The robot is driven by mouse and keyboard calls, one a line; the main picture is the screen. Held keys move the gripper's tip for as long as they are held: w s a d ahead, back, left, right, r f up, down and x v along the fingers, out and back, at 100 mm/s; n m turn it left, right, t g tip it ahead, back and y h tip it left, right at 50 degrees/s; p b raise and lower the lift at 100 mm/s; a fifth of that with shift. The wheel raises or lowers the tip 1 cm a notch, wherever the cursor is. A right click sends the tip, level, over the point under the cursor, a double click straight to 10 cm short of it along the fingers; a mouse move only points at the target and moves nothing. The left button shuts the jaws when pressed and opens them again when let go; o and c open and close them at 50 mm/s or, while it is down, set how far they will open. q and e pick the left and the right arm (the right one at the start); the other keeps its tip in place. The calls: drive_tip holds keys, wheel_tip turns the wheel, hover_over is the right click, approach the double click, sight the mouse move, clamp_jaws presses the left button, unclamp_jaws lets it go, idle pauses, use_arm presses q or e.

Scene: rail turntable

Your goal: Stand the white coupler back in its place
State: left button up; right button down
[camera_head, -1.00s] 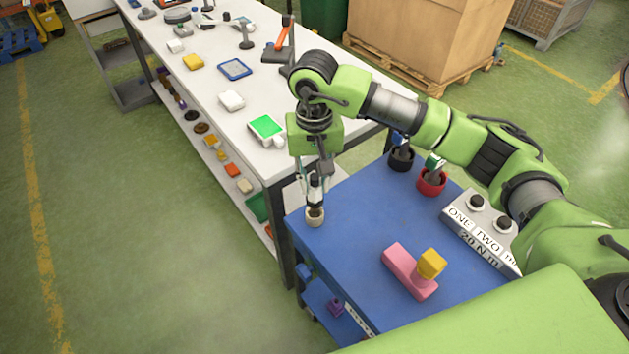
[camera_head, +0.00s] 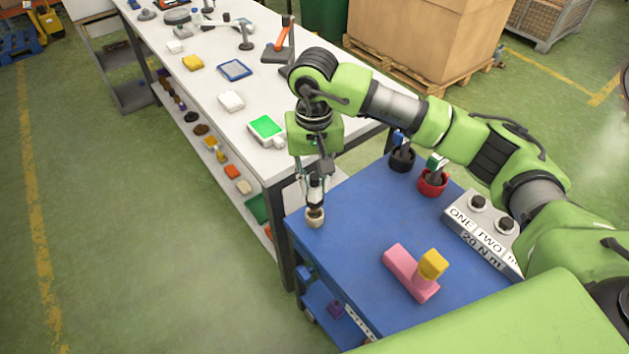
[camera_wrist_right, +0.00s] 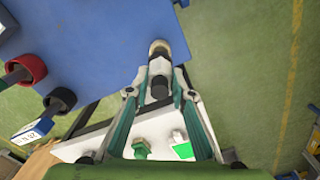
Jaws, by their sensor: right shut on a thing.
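My right gripper (camera_head: 316,188) points down over the left corner of the blue cart top (camera_head: 350,232). Its fingers are shut on the white coupler, a white cylinder with a dark end, which shows between the fingertips in the right wrist view (camera_wrist_right: 159,68). Directly below the coupler is a small pale round cup (camera_head: 315,218) near the cart's edge. The coupler's lower end is at the cup's mouth; I cannot tell how deep it sits. My left gripper is not in view.
A black cup (camera_head: 401,161) and a red cup (camera_head: 432,183) hold other tools at the cart's back edge. A grey box with knobs (camera_head: 482,224) stands at right. A pink block (camera_head: 404,268) and a yellow block (camera_head: 433,263) are at front. A white workbench (camera_head: 215,98) stands behind.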

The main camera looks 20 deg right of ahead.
sight(315, 193)
idle(0.6)
drive_tip(key=shift+b, duration=0.45)
drive_tip(key=shift+f+b, duration=2.15)
drive_tip(key=shift+b, duration=0.15)
drive_tip(key=c, duration=1.7)
unclamp_jaws()
wheel_tip(315, 193, up, 12)
drive_tip(key=shift+r, duration=0.1)
